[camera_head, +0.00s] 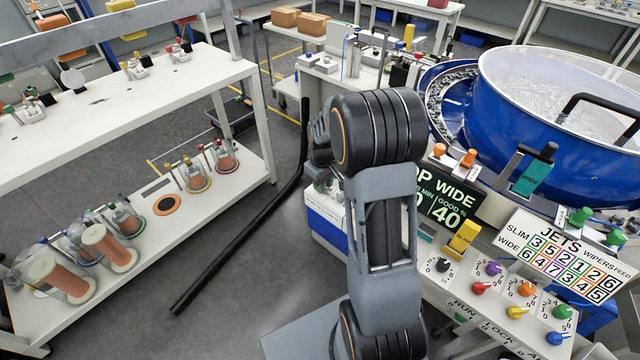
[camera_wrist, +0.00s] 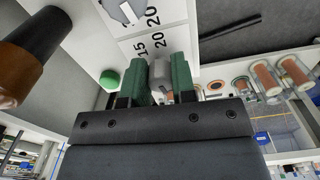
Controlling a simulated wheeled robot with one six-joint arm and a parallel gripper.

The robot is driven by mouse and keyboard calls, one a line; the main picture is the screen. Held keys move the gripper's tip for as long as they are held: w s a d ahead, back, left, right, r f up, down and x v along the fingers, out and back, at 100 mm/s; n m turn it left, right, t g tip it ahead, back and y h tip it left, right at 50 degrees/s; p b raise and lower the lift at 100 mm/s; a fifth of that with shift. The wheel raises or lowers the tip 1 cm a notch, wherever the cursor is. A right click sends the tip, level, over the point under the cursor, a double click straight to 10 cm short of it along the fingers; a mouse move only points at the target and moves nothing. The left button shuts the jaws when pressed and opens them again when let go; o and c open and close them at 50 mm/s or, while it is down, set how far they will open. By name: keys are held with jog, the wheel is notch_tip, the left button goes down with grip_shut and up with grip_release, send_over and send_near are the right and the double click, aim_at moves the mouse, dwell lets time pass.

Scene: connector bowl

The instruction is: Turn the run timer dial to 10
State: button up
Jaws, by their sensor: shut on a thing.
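In the wrist view my gripper (camera_wrist: 161,74) has its two green fingers shut on a small grey knob (camera_wrist: 159,68), which I take to be the run timer dial. The white plate (camera_wrist: 172,28) by it carries printed numbers, with 15 and 20 readable. The fingers hide much of the knob, and I cannot tell which number it points to. In the head view my arm hides the gripper and the held dial.
A green button (camera_wrist: 108,80) sits left of the fingers, near an orange-and-black cylinder (camera_wrist: 25,60). The head view shows a panel with coloured knobs, such as a purple one (camera_head: 493,268), below the blue bowl (camera_head: 510,120). A shelf (camera_head: 150,235) holds spools at left.

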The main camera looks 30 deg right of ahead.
jog(key=shift+o, duration=0.4)
jog(key=shift+a, duration=0.25)
jog(key=shift+d, duration=0.2)
jog(key=shift+c, duration=0.5)
jog(key=m, duration=0.4)
jog(key=m+b, duration=0.1)
jog(key=m, duration=1)
jog(key=shift+f+m, duration=0.1)
jog(key=shift+m, duration=2.2)
jog(key=shift+s, duration=0.1)
